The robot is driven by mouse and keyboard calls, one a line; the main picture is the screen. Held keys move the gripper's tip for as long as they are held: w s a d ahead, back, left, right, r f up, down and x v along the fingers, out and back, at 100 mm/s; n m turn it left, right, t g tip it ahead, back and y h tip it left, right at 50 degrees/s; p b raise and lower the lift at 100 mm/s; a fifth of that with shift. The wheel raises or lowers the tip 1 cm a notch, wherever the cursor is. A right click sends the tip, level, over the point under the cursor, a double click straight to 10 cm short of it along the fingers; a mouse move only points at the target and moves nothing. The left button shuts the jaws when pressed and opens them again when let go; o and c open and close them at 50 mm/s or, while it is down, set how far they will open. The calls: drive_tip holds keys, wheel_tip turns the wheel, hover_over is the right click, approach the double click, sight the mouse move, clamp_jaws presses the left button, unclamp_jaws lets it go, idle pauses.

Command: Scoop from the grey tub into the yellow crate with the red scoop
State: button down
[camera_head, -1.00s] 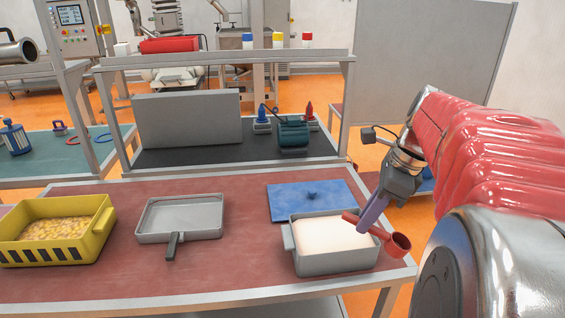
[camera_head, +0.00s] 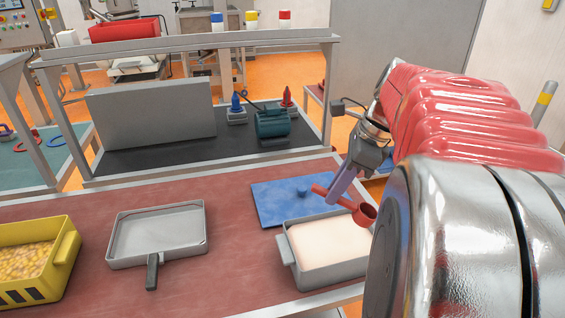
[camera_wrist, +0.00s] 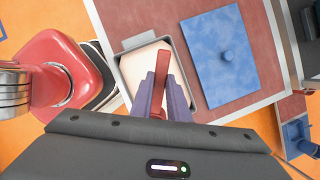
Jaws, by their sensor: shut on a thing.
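The red scoop (camera_head: 363,213) is held by its handle in my gripper (camera_head: 340,187), its round cup pointing right, above the tub's back right part. In the wrist view the shut fingers (camera_wrist: 164,98) grip the scoop's red handle (camera_wrist: 161,68); the cup is hidden there. The grey tub (camera_head: 290,262) stands on the table's right side, filled with pale material. It also shows in the wrist view (camera_wrist: 126,65), below my gripper. The yellow crate (camera_head: 63,262) is at the far left, cut by the picture edge, with yellowish pieces inside. I cannot tell whether the cup holds anything.
A grey pan (camera_head: 118,252) with a dark handle stands between crate and tub. A blue lid (camera_head: 275,203) with a knob lies behind the tub. A raised shelf (camera_head: 185,50) runs along the back. Red tabletop (camera_head: 215,275) is free between pan and tub.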

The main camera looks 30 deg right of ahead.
drive_tip(key=shift+f, duration=0.1)
wheel_tip(320, 180, down, 12)
drive_tip(key=s+d, duration=0.1)
drive_tip(key=shift+s, duration=0.25)
idle(1.6)
drive_tip(key=shift+d, duration=0.1)
idle(1.2)
wheel_tip(320, 180, up, 7)
drive_tip(key=w+a+g+h, duration=0.1)
drive_tip(key=g+h, duration=0.1)
drive_tip(key=shift+w+a+g+h, duration=0.3)
drive_tip(key=shift+w, duration=0.05)
idle(0.7)
